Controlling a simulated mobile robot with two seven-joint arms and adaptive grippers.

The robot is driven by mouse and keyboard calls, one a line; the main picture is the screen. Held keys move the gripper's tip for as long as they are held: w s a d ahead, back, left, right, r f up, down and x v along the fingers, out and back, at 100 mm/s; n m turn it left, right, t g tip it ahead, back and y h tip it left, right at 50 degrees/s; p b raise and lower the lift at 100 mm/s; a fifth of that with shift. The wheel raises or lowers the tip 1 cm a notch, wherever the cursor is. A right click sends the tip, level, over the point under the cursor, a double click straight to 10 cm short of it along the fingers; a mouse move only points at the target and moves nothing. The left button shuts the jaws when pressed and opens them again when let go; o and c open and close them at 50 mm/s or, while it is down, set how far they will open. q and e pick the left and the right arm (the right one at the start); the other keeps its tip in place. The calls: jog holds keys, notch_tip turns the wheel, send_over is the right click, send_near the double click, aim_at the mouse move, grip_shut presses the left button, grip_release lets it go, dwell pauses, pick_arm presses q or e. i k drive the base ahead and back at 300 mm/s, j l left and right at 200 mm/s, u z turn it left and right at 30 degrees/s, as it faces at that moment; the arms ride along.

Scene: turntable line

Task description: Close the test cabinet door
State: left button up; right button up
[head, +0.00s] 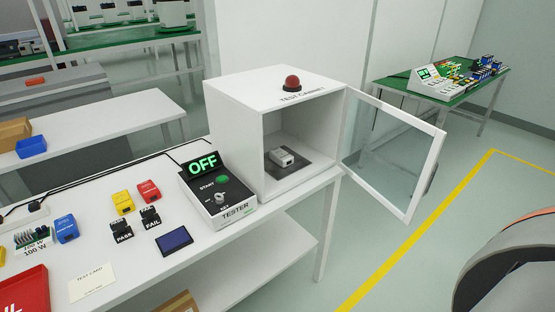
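The white test cabinet (235,130) stands at the right end of the white table. Its front is open, and a small white device (281,157) sits inside on a dark pad (298,167). The cabinet door (388,155), a clear pane in a white frame, is hinged at the cabinet's right front edge. It stands wide open, swung out to the right past the table. A dark handle shows near its outer edge. Neither of my grippers is in view.
A tester (215,195) with a green OFF display stands left of the cabinet opening. Yellow, red and blue blocks, stamps and a test card (91,282) lie on the table (130,259).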

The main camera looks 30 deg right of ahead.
aim_at(431, 168)
jog(key=l+u, duration=0.2)
jog(key=l, duration=1.65)
jog(key=l+u, duration=0.15)
jog(key=l, duration=1.7)
jog(key=i, duration=0.25)
jog(key=k+l+u, duration=0.25)
jog(key=l, duration=0.35)
jog(key=k+l+u, duration=0.2)
jog(key=k+l, duration=0.3)
